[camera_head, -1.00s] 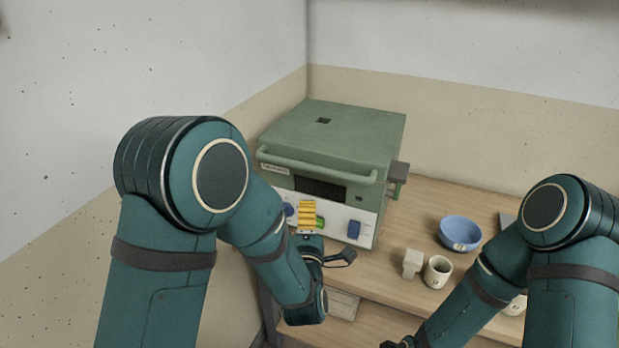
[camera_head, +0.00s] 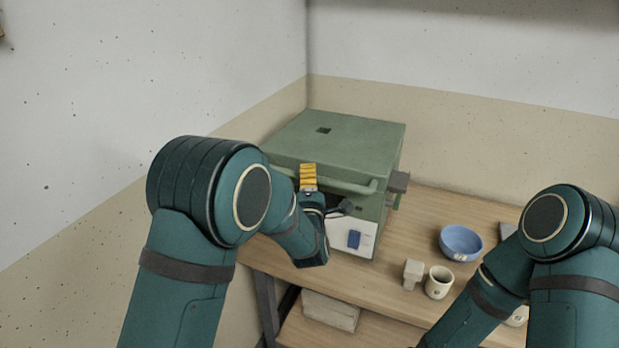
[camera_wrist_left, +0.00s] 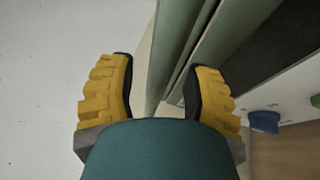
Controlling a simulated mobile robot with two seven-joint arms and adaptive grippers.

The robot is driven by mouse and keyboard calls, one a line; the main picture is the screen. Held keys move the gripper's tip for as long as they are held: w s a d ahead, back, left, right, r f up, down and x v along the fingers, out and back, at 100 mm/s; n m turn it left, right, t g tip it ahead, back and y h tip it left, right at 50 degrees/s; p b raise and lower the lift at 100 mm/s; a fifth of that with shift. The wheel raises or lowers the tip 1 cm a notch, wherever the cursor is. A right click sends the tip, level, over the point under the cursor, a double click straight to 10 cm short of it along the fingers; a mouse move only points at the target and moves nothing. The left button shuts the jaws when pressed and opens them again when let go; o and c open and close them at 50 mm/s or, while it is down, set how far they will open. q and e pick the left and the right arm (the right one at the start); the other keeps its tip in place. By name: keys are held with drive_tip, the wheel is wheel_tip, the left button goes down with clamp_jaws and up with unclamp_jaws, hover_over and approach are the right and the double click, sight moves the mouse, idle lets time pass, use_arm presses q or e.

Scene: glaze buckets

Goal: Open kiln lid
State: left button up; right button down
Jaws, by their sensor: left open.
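The green kiln (camera_head: 372,215) stands on the bench with its lid (camera_head: 350,138) closed. A green bar handle (camera_head: 348,186) runs along the lid's front edge. My left gripper (camera_head: 308,178), with yellow fingers, is at the handle, left of its middle, and hides part of it. In the left wrist view my left gripper (camera_wrist_left: 160,95) is open, its fingers wide apart. Green kiln edges (camera_wrist_left: 172,45) run between and past the fingers; I cannot tell whether they touch. My right gripper is out of view below the picture.
A blue bowl (camera_head: 461,242), a small pale block (camera_head: 413,274) and a cream cup (camera_head: 439,282) stand on the bench (camera_head: 360,275) right of the kiln. A grey part (camera_head: 398,182) juts from the kiln's right side. Walls close in behind and left.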

use_arm(q)
drive_tip(key=shift+w+r, duration=0.1)
drive_tip(key=shift+w, duration=0.35)
clamp_jaws()
drive_tip(key=shift+r, duration=0.1)
